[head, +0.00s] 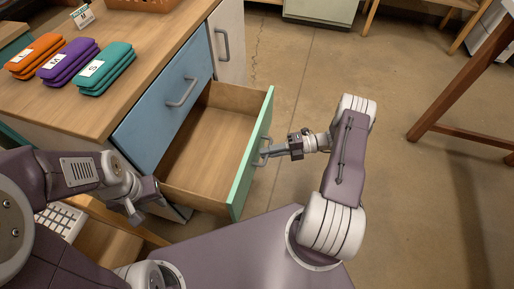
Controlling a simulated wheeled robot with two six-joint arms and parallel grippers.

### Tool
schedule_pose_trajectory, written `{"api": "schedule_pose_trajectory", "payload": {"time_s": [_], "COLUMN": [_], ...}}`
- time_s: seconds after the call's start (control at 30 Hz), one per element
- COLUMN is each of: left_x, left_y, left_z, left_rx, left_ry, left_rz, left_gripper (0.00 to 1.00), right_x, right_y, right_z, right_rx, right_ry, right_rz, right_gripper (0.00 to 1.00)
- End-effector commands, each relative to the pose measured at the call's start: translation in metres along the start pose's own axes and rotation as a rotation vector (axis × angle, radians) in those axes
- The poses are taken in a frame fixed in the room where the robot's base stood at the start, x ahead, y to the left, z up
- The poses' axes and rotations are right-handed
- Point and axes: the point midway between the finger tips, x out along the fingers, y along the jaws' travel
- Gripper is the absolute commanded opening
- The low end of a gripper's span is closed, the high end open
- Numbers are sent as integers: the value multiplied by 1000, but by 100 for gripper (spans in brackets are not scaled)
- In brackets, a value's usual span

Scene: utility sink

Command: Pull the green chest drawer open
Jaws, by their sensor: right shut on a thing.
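The green chest drawer (253,152) stands pulled well out of the chest, and its wooden inside (208,145) looks empty. My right gripper (266,152) is shut on the metal handle of the drawer's green front. My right arm reaches to it from the right. My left gripper (145,196) is at the lower left, close to the near side of the chest, apart from the green drawer. Its fingers are small and dark, and I cannot see whether they are open.
A blue drawer front (168,110) with a handle is closed beside the open drawer. On the wooden top lie orange (35,56), purple (67,62) and teal (106,69) folded stacks. A wooden table leg (462,90) stands at the right.

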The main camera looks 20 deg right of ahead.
Motion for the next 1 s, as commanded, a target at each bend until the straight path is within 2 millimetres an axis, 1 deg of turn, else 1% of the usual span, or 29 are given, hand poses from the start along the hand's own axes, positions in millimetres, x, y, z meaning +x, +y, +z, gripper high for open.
{"api": "schedule_pose_trajectory", "payload": {"time_s": [0.13,0.43,0.47,0.5,0.53,0.87,0.97,1.0], "left_x": [0,0,0,0,0,-1,-6,-8], "left_y": [0,0,0,0,0,0,0,0], "left_z": [0,0,0,0,0,0,-1,-1], "left_rx": [0,0,0,0,0,0,0,0], "left_ry": [0,0,0,0,0,0,0,0], "left_rz": [0,0,0,0,0,0,0,0], "left_gripper": [36,36,36,36,36,36,36,36], "right_x": [-5,-5,-5,-5,-5,-8,-22,-31], "right_y": [-1,-2,-2,-2,-2,-1,0,1], "right_z": [-3,-3,-3,-3,-2,-2,-1,-2], "right_rx": [1,0,0,0,0,-1,-1,-1], "right_ry": [2,3,3,2,2,0,-4,-5], "right_rz": [0,-1,-1,-1,-1,-1,-2,-1], "right_gripper": [0,0,15,26,34,34,34,34]}}
